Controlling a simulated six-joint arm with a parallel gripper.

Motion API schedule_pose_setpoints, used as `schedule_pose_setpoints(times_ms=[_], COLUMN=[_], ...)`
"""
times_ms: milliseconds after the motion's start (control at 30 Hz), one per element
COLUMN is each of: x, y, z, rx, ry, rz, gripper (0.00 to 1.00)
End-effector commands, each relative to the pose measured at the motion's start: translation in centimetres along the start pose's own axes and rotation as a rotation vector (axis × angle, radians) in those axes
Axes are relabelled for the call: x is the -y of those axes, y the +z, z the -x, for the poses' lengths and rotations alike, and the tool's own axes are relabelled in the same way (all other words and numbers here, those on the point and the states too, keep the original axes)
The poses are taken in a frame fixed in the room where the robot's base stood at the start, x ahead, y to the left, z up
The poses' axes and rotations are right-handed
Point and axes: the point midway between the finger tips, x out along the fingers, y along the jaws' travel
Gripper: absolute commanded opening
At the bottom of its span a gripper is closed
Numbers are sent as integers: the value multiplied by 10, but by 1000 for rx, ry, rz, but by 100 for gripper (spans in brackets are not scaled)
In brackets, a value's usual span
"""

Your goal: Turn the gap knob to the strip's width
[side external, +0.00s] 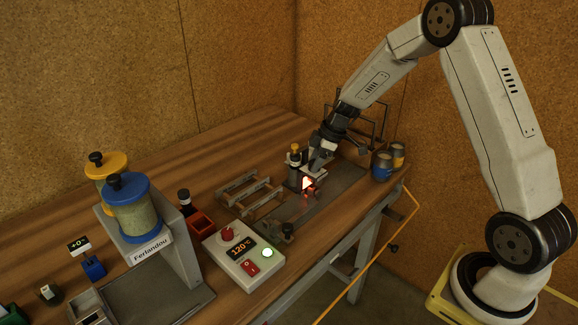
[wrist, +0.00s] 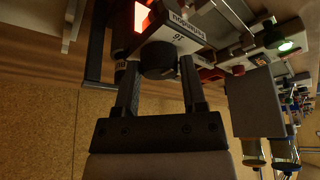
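In the side view my gripper (side external: 317,165) is at this block on the bench's right part and hides the knob. A glowing orange-red piece (side external: 307,183) is beside the block. It also shows in the wrist view (wrist: 141,16). I cannot make out a separate strip.
A metal rack (side external: 250,190) lies left of the block. A heater box (side external: 243,255) reading 120°C, with a lit green button, stands in front. A hopper stand (side external: 172,240) is at left.

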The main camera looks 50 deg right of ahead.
Motion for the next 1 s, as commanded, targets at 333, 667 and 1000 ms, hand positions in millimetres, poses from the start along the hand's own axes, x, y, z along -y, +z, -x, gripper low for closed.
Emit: schedule_pose_setpoints(times_ms=[333, 667, 1000], x=[0, 1, 2], y=[0, 0, 0], z=[0, 0, 0], rx=[0, 1, 1], ry=[1, 31, 117], rz=[-3, -81, -290], gripper=[0, 0, 0])
